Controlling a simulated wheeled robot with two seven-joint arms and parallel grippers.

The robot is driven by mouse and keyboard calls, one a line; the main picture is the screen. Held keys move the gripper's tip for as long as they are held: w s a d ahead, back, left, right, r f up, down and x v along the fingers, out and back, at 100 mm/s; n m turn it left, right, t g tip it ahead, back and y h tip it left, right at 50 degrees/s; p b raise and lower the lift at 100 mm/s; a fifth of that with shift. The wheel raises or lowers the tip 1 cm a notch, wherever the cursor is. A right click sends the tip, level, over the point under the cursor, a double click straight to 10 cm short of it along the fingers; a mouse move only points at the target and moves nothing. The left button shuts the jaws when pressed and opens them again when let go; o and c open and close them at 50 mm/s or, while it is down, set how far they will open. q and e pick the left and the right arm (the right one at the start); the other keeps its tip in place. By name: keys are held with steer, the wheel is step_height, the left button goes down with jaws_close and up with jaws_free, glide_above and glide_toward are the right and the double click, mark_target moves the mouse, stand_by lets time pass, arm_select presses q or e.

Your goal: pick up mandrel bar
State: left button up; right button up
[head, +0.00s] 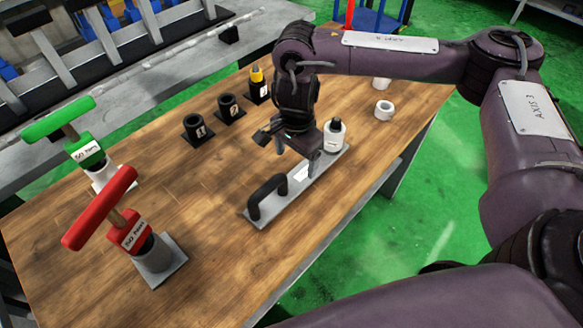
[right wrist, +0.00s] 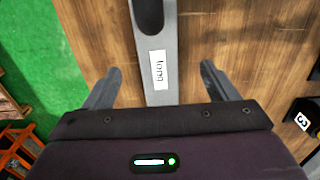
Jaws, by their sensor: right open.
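The mandrel bar appears to be the long flat grey bar (head: 299,191) with a white label and a black arched handle (head: 266,196) at its near end. It lies on the wooden table; in the right wrist view the bar (right wrist: 157,40) runs up the picture. A white cylinder with a black top (head: 335,136) stands at its far end; I cannot tell whether it is fixed to it. My right gripper (head: 297,156) is open and empty above the bar. In the right wrist view its fingers (right wrist: 158,86) are on either side of the bar, apart from it. My left gripper is not in view.
The table (head: 200,225) also holds a red-handled tool (head: 128,233) and a green-handled tool (head: 85,150) at left, several numbered black holders (head: 230,109) behind, and a white ring (head: 384,110) at right. Green floor lies beyond the table's right edge. Bare wood lies left of the bar.

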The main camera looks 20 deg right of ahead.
mark_target(296, 179)
steer(key=shift+s+d+f, duration=0.1)
steer(key=shift+s+f, duration=0.05)
steer(key=shift+f, duration=0.3)
steer(key=shift+s+d+f, duration=0.1)
steer(key=shift+s+f, duration=0.05)
steer(key=shift+f, duration=0.25)
steer(key=shift+a+f, duration=0.1)
steer(key=shift+f, duration=0.25)
step_height(296, 179, down, 4)
steer(key=shift+w+a+r, duration=0.1)
steer(key=shift+r, duration=0.15)
steer(key=shift+f+b, duration=0.3)
steer(key=shift+f, duration=0.2)
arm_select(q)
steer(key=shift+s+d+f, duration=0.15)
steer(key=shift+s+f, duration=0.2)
arm_select(e)
steer(key=c, duration=1.5)
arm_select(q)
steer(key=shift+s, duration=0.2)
arm_select(e)
steer(key=shift+w+r, duration=0.1)
steer(key=shift+c, duration=0.5)
